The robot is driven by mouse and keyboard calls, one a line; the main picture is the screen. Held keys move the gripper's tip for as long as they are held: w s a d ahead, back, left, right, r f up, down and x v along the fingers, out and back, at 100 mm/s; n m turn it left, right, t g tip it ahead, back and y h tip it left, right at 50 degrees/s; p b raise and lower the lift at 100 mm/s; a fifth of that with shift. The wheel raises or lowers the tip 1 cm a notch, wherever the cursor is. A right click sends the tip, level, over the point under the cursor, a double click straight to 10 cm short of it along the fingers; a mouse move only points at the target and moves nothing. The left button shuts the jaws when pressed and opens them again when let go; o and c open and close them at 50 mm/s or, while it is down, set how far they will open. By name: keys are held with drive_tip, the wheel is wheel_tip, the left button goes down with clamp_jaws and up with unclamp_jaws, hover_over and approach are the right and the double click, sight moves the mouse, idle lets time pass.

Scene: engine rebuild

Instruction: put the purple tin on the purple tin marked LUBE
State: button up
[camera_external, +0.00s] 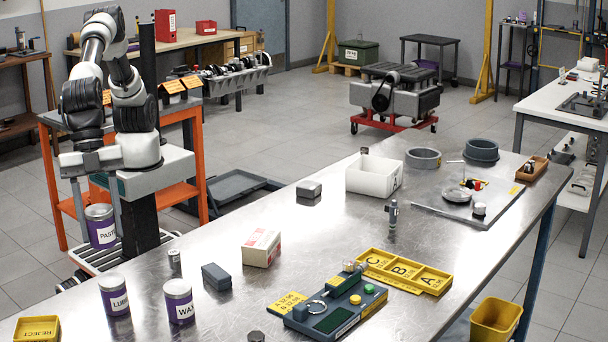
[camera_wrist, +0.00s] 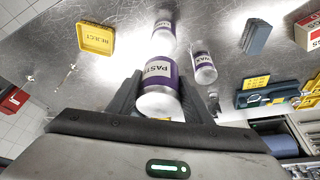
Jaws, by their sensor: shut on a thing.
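The purple tin marked PASTE (camera_external: 101,228) has a pale top and is held upright in my gripper. It hangs beside and above the table's left edge. In the wrist view the PASTE tin (camera_wrist: 160,75) sits between the two dark fingers of my gripper (camera_wrist: 159,92), which is shut on it. The purple tin marked LUBE (camera_external: 115,296) stands upright on the metal table, below and slightly right of the held tin. In the wrist view the LUBE tin (camera_wrist: 164,26) shows beyond the held tin, apart from it; its label is not readable there.
A similar purple tin marked WAX (camera_external: 179,302) stands just right of the LUBE tin. A yellow REJECT tray (camera_external: 37,328) lies to the left. A small metal part (camera_external: 174,258), a dark grey block (camera_external: 216,277) and a white-red box (camera_external: 262,248) stand farther right.

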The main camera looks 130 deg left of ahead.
wheel_tip(320, 180, down, 8)
drive_tip(key=shift+f, duration=0.1)
drive_tip(key=shift+b, duration=0.3)
drive_tip(key=shift+f, duration=0.2)
drive_tip(key=o, duration=1.3)
drive_tip(key=shift+r, duration=0.15)
drive_tip(key=shift+r, duration=0.25)
drive_tip(key=v, duration=1.1)
drive_tip(key=shift+s+r+p, duration=0.1)
drive_tip(key=shift+r+p, duration=0.2)
drive_tip(key=shift+r, duration=0.05)
